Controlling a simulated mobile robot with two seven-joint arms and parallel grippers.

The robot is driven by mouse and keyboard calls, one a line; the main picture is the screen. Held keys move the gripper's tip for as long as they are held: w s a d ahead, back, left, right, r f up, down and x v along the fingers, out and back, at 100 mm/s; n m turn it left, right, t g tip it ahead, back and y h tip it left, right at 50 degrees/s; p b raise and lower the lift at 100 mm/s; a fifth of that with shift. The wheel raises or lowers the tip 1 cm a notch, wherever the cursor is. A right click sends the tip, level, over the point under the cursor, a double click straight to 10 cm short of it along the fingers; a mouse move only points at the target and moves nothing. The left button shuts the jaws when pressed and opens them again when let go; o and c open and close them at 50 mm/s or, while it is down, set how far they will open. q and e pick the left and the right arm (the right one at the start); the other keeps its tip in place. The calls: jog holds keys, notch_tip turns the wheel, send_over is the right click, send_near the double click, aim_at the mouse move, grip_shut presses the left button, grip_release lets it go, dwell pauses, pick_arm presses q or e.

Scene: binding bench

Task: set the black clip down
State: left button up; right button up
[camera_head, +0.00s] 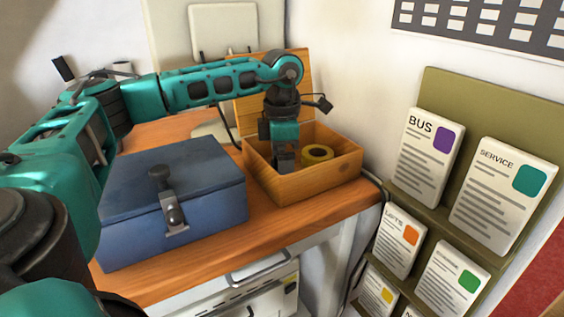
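My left gripper (285,165) points down into the open wooden box (312,185), at its left part. Its fingertips are low inside the box, beside a yellow ring-shaped roll (317,154) that lies to the right. I cannot make out the black clip; the gripper and the box's front wall may hide it. The fingers are too small and dark to tell whether they are apart or closed on something. My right gripper is not in view.
A closed blue box (175,190) with a front latch stands left of the wooden box on the wooden bench (255,232). The wooden box's raised lid (285,75) is behind my gripper. A rack of cards (428,155) is on the wall at right.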

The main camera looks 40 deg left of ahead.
pick_arm(q)
notch_tip(320, 180, up, 12)
jog(key=p, duration=0.1)
jog(key=shift+r, duration=0.2)
dwell(0.7)
